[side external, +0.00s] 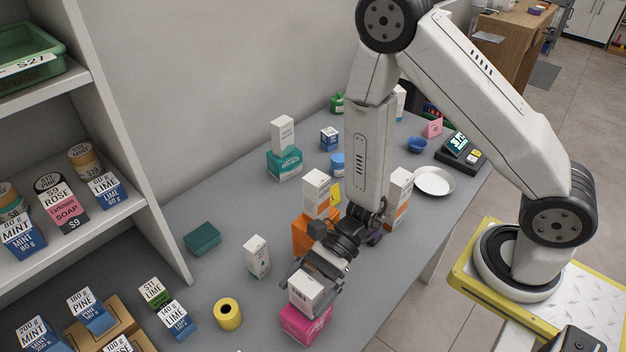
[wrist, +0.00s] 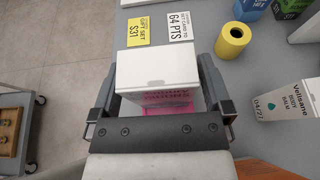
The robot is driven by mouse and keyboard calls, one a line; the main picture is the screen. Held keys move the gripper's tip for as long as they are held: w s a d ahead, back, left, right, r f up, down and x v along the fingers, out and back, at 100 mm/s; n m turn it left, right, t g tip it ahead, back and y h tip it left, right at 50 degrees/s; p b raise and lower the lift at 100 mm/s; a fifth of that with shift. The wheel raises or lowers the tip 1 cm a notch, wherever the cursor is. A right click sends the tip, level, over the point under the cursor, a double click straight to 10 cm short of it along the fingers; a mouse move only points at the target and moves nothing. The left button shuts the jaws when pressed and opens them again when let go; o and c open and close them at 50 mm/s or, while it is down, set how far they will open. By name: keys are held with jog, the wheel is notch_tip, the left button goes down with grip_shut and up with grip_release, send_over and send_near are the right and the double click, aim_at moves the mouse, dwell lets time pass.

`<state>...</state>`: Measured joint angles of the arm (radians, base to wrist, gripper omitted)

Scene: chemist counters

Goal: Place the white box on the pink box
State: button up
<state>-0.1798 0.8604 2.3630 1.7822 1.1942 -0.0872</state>
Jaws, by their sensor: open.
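A white box (side external: 306,289) rests on top of the pink box (side external: 304,324) near the front of the counter. In the wrist view the white box (wrist: 158,68) lies between my fingers, and part of the pink box (wrist: 178,108) shows below it. My gripper (side external: 314,282) is open, with one finger on each side of the white box; it also shows in the wrist view (wrist: 158,82). Narrow gaps seem to separate the fingers from the box, though contact is hard to tell. Most of the pink box's top is hidden.
A white carton (side external: 316,191) stands on an orange box (side external: 303,234) close behind my gripper. Another white carton (side external: 256,257) stands to the left, with a yellow roll (side external: 228,314) nearby. A white carton (side external: 282,133) sits on a teal box (side external: 285,164) farther back. Shelves (side external: 140,150) bound the left.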

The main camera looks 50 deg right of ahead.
jog(key=v, duration=1.2)
jog(key=shift+s, duration=0.1)
dwell(0.7)
jog(key=s+d+n+g+h, duration=0.3)
jog(key=d+n+h, duration=0.3)
jog(key=n+h, duration=0.35)
jog(key=w+d+r+n+t+h, duration=0.4)
jog(key=w+r+n+t, duration=0.1)
jog(key=n, duration=0.3)
jog(key=shift+w+r+t, duration=0.2)
jog(key=shift+w+t, duration=0.1)
jog(key=shift+w, duration=0.15)
